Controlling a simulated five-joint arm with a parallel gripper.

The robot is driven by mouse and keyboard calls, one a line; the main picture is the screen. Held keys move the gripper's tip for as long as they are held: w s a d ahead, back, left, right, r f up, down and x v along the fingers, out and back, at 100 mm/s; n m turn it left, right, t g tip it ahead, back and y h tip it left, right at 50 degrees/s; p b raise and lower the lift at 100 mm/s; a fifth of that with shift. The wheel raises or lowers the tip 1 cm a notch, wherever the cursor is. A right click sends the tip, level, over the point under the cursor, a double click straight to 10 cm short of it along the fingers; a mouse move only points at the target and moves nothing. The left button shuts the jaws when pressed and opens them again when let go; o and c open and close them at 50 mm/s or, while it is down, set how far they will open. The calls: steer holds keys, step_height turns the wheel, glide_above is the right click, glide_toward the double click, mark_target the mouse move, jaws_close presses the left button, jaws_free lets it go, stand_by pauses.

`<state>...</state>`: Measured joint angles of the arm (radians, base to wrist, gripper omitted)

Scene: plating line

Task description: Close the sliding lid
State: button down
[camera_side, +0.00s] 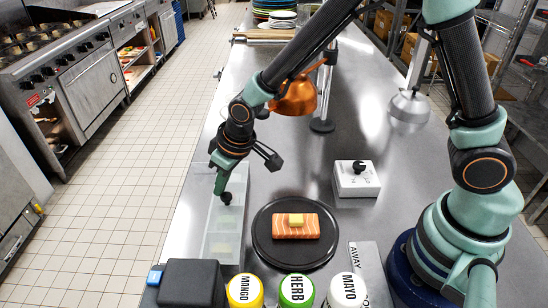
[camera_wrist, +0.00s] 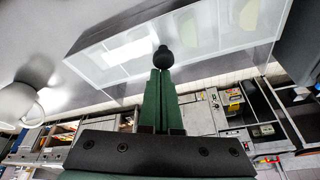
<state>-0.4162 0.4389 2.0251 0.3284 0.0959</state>
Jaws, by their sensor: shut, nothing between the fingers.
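A long translucent box (camera_side: 196,235) with compartments lies along the table's left edge. Its clear lid carries a black knob (camera_side: 226,199). Pale green and yellow contents show dimly through the near part. How far the lid covers the box I cannot tell. My gripper (camera_side: 221,187) points down over the box, its tips right beside the knob on the far side. In the wrist view my dark green fingers (camera_wrist: 162,92) are together and empty, and the knob (camera_wrist: 162,58) shows just at their tips. Whether they touch it is unclear.
A black plate (camera_side: 263,250) with salmon (camera_side: 310,226) sits right of the box. Near it stand a black block (camera_side: 192,284), mango (camera_side: 244,291), herb (camera_side: 296,291) and mayo (camera_side: 347,291) bottles, and a white switch box (camera_side: 357,180). A copper lamp (camera_side: 297,98) hangs behind.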

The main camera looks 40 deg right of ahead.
steer(key=shift+s+d, duration=0.1)
stand_by(0.3)
steer(key=shift+w+a+r, duration=0.1)
steer(key=shift+w+a, duration=0.1)
steer(key=shift+w, duration=0.4)
steer(key=shift+w+a+r, duration=0.15)
steer(key=shift+w, duration=0.4)
steer(key=shift+w+a+r, duration=0.1)
steer(key=shift+w+a, duration=0.1)
steer(key=shift+w, duration=0.4)
steer(key=v, duration=1)
steer(key=s+d+r+m+t, duration=0.1)
steer(key=s+d+r, duration=0.3)
steer(key=d, duration=0.5)
steer(key=s+d+r+m+t+h, duration=0.1)
steer(key=s+d+r, duration=0.3)
steer(key=s+d, duration=0.4)
steer(key=shift+s+d+m+h, duration=0.35)
steer(key=shift+s+m, duration=0.2)
steer(key=shift+m, duration=0.25)
